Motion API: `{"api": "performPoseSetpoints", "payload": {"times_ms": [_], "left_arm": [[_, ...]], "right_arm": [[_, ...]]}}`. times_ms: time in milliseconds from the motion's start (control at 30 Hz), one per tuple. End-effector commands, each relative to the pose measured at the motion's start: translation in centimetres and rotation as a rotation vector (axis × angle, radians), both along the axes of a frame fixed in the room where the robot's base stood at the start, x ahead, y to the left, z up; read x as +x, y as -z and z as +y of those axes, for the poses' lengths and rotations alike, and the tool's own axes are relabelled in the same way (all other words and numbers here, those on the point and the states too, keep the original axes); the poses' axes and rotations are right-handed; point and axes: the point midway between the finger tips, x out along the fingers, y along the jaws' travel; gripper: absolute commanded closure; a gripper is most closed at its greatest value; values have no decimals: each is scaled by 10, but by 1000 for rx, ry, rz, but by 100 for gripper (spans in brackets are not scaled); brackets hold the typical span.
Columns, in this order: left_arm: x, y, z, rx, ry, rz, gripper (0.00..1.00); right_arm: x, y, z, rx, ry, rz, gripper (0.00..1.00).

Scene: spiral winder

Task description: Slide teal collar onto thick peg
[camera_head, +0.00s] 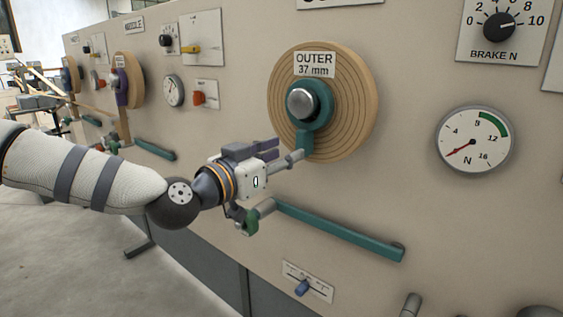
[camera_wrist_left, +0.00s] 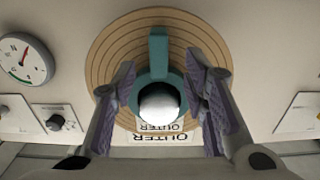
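The teal collar (camera_head: 322,107) sits around the thick silver peg (camera_head: 302,102) in front of the wooden disc (camera_head: 363,125) labelled OUTER 37 mm. Its tab (camera_head: 304,138) hangs down in the head view. In the left wrist view the picture is inverted, with the collar's tab (camera_wrist_left: 158,50) pointing up and the peg's bright end (camera_wrist_left: 159,104) below it. My left gripper (camera_head: 289,152) reaches toward the tab from lower left. In the wrist view its padded fingers (camera_wrist_left: 160,75) are spread on either side of the collar, with visible gaps. My right gripper is not in view.
A long teal bar (camera_head: 340,230) projects along the panel below the disc. A round N gauge (camera_head: 474,140) and a brake knob (camera_head: 499,26) are at right. A blue slider (camera_head: 302,287) is below. Similar winding stations (camera_head: 128,82) line the panel at left.

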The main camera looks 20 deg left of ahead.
Motion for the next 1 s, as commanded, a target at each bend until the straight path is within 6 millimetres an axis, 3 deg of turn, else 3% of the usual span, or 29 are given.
{"api": "performPoseSetpoints", "payload": {"times_ms": [33,67,400,833,1000], "left_arm": [[10,14,-4,1,2,15,60],[15,14,-5,2,1,16,60],[56,7,-21,1,2,9,60],[65,4,-25,0,2,8,60],[65,5,-25,0,2,8,96]], "right_arm": [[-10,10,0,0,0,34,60],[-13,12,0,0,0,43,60],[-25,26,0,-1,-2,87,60],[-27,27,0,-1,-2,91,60],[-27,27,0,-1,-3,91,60]]}}
